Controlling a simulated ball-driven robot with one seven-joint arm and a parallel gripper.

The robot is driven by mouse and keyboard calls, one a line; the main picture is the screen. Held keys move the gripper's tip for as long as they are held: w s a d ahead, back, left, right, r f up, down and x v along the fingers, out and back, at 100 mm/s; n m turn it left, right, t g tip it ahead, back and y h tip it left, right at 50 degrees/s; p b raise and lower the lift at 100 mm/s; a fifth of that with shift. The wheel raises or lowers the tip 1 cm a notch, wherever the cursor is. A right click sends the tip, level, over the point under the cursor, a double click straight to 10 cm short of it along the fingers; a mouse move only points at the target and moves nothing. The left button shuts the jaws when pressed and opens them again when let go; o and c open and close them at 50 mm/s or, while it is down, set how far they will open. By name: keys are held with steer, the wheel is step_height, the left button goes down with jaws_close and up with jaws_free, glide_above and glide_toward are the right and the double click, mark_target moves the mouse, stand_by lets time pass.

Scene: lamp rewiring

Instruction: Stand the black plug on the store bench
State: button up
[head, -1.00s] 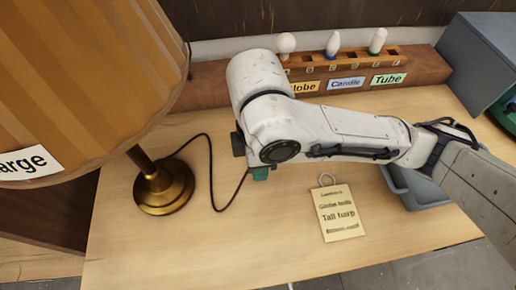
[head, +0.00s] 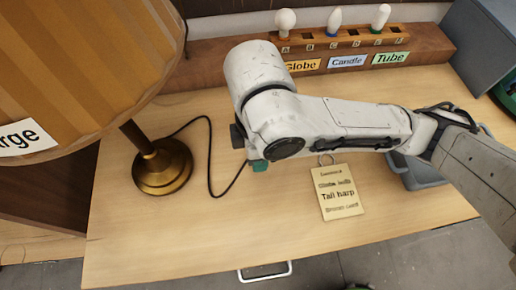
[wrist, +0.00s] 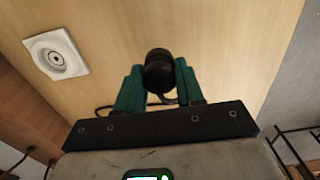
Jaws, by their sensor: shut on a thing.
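The black plug (wrist: 157,70) is a dark rounded cylinder between the green fingers of my gripper (wrist: 160,88) in the wrist view. My gripper is shut on it. A dark cord shows behind the fingers. In the head view my gripper (head: 257,165) is mostly hidden by my arm, with only a bit of green showing, and the plug cannot be made out. A black cord (head: 210,160) runs from near the brass lamp base (head: 162,168) toward my gripper. Below my gripper is a light wooden bench (head: 200,235); whether it is the store bench I cannot tell.
A large striped lampshade (head: 75,70) fills the left. A bulb rack (head: 420,45) stands along the back. A card (head: 339,192) lies right of my gripper, near a grey bin (head: 415,178) partly under my arm. A white square plate (wrist: 56,54) shows in the wrist view.

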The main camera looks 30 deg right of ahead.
steer(key=shift+f+b, duration=1.2)
steer(key=shift+f, duration=0.5)
steer(key=shift+f+b, duration=0.35)
steer(key=shift+f, duration=0.05)
steer(key=o, duration=1.1)
step_height(320, 180, up, 11)
steer(key=p, duration=0.2)
steer(key=shift+f+p, duration=0.1)
steer(key=shift+p, duration=0.2)
